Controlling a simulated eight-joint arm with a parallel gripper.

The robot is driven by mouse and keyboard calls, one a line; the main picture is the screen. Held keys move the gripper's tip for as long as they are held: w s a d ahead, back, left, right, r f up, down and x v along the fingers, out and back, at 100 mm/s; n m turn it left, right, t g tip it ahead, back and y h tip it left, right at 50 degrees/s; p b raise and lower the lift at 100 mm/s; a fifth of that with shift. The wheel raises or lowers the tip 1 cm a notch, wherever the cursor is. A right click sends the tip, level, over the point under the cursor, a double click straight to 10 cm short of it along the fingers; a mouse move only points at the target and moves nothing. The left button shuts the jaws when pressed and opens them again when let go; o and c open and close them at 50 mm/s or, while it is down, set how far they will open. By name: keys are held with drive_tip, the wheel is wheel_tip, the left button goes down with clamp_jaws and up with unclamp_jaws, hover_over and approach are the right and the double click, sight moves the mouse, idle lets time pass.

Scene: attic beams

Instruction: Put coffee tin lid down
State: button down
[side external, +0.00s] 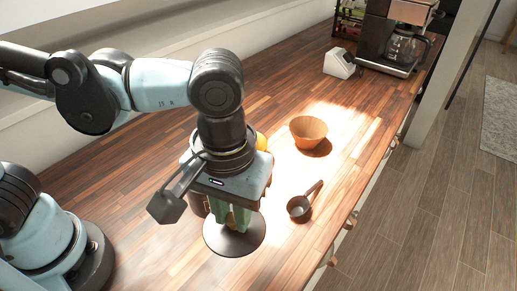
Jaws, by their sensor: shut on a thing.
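My gripper (236,222) points down over the wooden counter, with its green fingers shut on the coffee tin lid. The lid is a dark round disc (228,244) directly below the fingers, lying roughly flat. The fingers hide the part they hold. I cannot tell whether the lid touches the counter or hangs just above it. A dark rounded thing (197,206), perhaps the coffee tin, shows partly behind my gripper at left; the rest of it is hidden.
A wooden bowl (308,132) and a dark scoop with a handle (300,207) stand to the right. A yellow-orange thing (262,142) is mostly hidden behind my gripper. A white device (340,63) and a coffee maker (396,42) are at the back.

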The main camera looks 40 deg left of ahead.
drive_tip(key=shift+n, duration=0.7)
drive_tip(key=shift+d+f, duration=0.3)
drive_tip(key=shift+f, duration=1.55)
drive_tip(key=shift+d+f, duration=0.3)
drive_tip(key=shift+f, duration=1.6)
drive_tip(key=shift+d+f, duration=0.3)
drive_tip(key=shift+f, duration=1.55)
drive_tip(key=shift+f, duration=0.15)
drive_tip(key=c, duration=1)
unclamp_jaws()
